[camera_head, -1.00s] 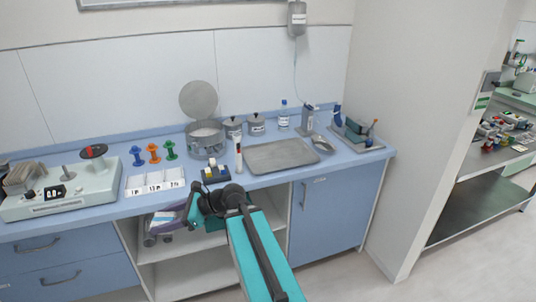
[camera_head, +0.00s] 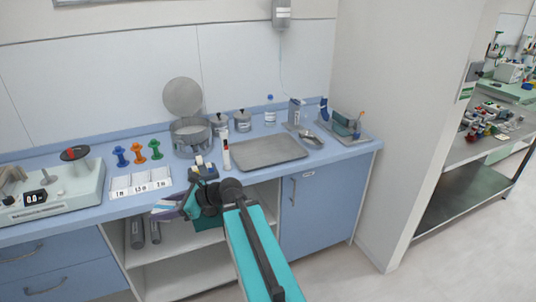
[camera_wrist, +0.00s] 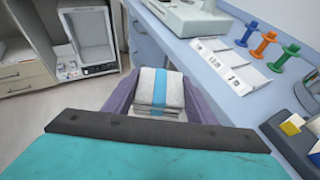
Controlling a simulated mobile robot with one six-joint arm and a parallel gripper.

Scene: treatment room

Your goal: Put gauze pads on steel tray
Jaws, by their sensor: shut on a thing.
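A stack of white gauze pads with a blue band (camera_wrist: 145,92) sits between the purple fingers of my gripper (camera_wrist: 158,96) in the wrist view. My gripper is shut on it. In the head view my gripper (camera_head: 168,208) is at the counter's front edge, left of the steel tray and in front of the white label cards. The pads are hard to make out there. The steel tray (camera_head: 270,152) lies flat and empty on the blue counter, to the right of my gripper.
A small dark blue holder (camera_head: 203,172) is between my gripper and the tray. A round steel drum (camera_head: 190,145) with raised lid, lidded canisters (camera_head: 242,121) and a bottle (camera_head: 270,112) stand behind.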

